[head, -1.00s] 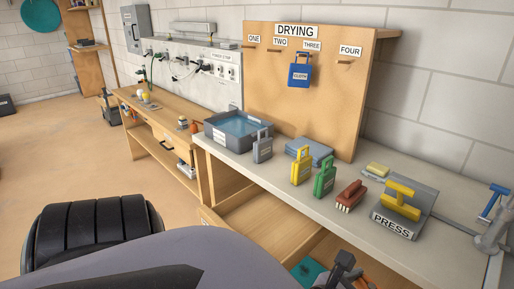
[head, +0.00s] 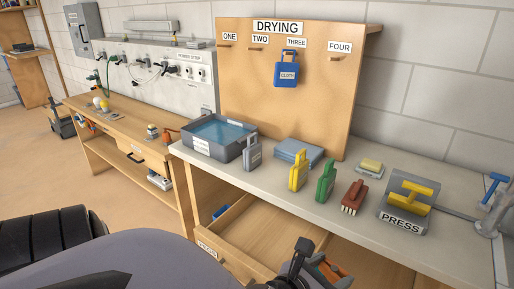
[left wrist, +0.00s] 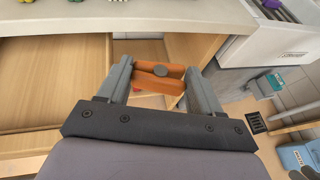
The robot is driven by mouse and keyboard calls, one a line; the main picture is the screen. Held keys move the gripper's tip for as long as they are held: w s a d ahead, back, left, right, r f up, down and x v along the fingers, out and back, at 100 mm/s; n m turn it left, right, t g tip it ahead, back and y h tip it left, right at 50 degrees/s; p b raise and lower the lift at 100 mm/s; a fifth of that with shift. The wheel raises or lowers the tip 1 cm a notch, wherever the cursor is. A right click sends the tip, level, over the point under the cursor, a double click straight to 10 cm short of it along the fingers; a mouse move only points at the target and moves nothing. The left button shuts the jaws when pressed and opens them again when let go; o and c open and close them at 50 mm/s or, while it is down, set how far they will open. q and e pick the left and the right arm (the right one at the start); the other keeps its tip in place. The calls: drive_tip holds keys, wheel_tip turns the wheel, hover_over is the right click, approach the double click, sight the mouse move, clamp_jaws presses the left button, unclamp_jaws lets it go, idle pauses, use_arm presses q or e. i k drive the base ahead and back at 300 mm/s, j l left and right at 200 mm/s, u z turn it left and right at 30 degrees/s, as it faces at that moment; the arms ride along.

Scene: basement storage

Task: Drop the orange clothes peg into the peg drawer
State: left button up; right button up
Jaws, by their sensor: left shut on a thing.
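My left gripper (head: 312,262) is shut on the orange clothes peg (left wrist: 150,80), which lies crosswise between its fingers in the left wrist view. The peg also shows at the bottom of the head view (head: 334,268), partly behind the gripper. An open wooden drawer (head: 207,249) with a small label on its front stands below the counter, left of the gripper. A small blue thing (head: 221,211) shows at its far left. In the wrist view, bare wooden boards (left wrist: 45,75) show left of the peg and behind it. My right gripper is not in view.
The counter (head: 325,222) above holds a water basin (head: 203,150), grey, yellow and green tags, a brush (head: 352,197) and a press (head: 407,203). A drying board (head: 240,100) with a blue tag stands behind. The counter edge overhangs near the gripper.

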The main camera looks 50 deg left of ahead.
sight(271, 231)
drive_tip(key=j, duration=0.55)
drive_tip(key=k+j, duration=0.15)
drive_tip(key=j, duration=0.9)
